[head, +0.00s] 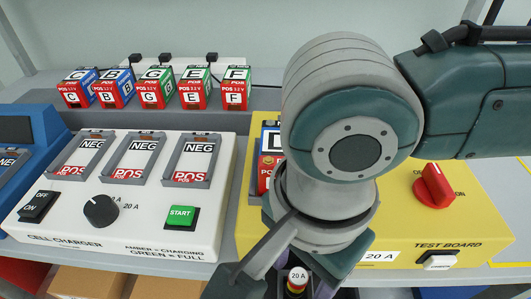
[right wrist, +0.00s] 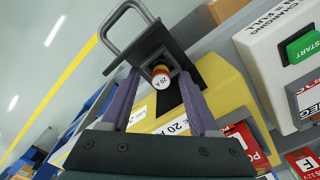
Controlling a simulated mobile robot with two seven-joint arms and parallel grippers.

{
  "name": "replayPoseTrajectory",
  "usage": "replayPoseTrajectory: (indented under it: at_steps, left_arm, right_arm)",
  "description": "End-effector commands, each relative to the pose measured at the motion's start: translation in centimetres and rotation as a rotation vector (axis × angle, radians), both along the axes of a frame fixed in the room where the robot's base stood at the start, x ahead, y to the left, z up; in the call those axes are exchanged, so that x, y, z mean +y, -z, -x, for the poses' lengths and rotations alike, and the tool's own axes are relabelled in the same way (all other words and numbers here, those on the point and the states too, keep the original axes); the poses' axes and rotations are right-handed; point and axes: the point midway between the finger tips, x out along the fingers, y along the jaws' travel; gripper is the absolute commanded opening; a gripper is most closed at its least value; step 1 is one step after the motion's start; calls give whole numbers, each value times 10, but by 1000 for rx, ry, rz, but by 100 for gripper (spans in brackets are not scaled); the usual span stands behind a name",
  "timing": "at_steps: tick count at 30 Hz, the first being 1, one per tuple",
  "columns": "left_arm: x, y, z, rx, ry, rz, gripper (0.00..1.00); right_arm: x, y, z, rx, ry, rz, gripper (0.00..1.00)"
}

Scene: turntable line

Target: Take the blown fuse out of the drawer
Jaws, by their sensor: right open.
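The fuse (right wrist: 161,78), with a white "20 A" cap and red and yellow bands, stands in the dark drawer (right wrist: 150,45) of the yellow test board (right wrist: 215,85). The drawer has a grey loop handle (right wrist: 104,30). The fuse also shows at the bottom of the head view (head: 297,277). My right gripper (right wrist: 160,88) is open, with one purple finger on each side of the fuse and visible gaps between. In the head view my right arm hides part of the test board and most of the drawer. My left gripper is out of view.
The white cell charger (head: 130,225) with a green START button stands left of the yellow test board. Several lettered cells (head: 157,90) stand in a row behind it.

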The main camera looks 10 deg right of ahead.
Motion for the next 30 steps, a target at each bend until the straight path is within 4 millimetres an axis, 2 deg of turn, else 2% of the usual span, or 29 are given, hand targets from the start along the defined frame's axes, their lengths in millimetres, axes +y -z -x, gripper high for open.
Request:
replayPoseTrajectory:
  at_steps: [1, 3, 11, 27, 30]
  left_arm:
    - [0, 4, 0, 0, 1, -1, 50]
    - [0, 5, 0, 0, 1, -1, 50]
    - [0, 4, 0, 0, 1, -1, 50]
    - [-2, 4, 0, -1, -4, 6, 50]
    - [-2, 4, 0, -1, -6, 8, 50]
  right_arm:
    - [0, 8, 0, 0, 0, 1, 62]
    - [0, 13, 0, 0, -1, 0, 62]
    - [1, 14, 0, -1, -1, -2, 60]
    - [1, 13, 0, 0, -2, -1, 0]
    - [1, 13, 0, 0, -2, -1, 0]
